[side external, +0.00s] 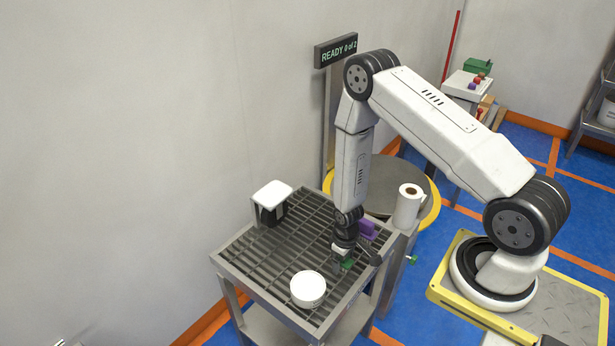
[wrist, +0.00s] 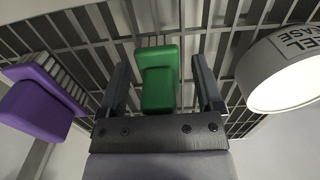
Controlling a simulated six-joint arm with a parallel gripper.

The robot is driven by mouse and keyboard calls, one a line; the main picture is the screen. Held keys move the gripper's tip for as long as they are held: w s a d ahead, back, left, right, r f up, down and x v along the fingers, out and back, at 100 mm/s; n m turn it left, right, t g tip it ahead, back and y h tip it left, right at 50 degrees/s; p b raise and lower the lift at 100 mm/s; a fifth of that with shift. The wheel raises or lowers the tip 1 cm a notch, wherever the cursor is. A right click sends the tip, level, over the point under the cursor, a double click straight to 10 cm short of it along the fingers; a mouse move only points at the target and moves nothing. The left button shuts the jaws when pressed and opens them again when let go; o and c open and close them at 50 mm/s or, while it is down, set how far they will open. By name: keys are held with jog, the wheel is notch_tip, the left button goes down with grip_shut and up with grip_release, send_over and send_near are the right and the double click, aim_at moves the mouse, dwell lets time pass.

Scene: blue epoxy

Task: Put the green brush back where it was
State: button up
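The green brush (side external: 347,264) is at the slatted table top, right under my gripper (side external: 345,255). In the wrist view the green brush (wrist: 158,82) lies between the two fingers of my gripper (wrist: 160,64), with a visible gap on each side. The gripper is open around it and does not appear to touch it. Whether the brush rests on the slats is hard to tell. A purple brush (side external: 367,229) stands near the table's right edge, behind the gripper; it also shows at the left of the wrist view (wrist: 40,105).
A round white tub (side external: 308,288) stands close in front of the gripper. A white-topped dark container (side external: 272,195) stands at the back left of the slatted table (side external: 262,289). A white roll (side external: 408,205) stands at the right. A sign (side external: 336,50) reads "READY 0 of 2". The left-middle slats are clear.

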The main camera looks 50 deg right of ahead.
jog(key=shift+r, duration=0.1)
jog(key=shift+r, duration=6.05)
jog(key=shift+w+a+r, duration=0.1)
jog(key=shift+a+r, duration=0.05)
jog(key=shift+r, duration=0.4)
jog(key=s+a+r+t, duration=0.1)
jog(key=a+r, duration=0.2)
jog(key=r, duration=0.5)
jog(key=s+a+r+t, duration=0.1)
jog(key=a+r, duration=0.3)
jog(key=r, duration=0.4)
jog(key=shift+s+a+r+t, duration=0.25)
jog(key=shift+s+r+t, duration=0.05)
jog(key=shift+s, duration=0.5)
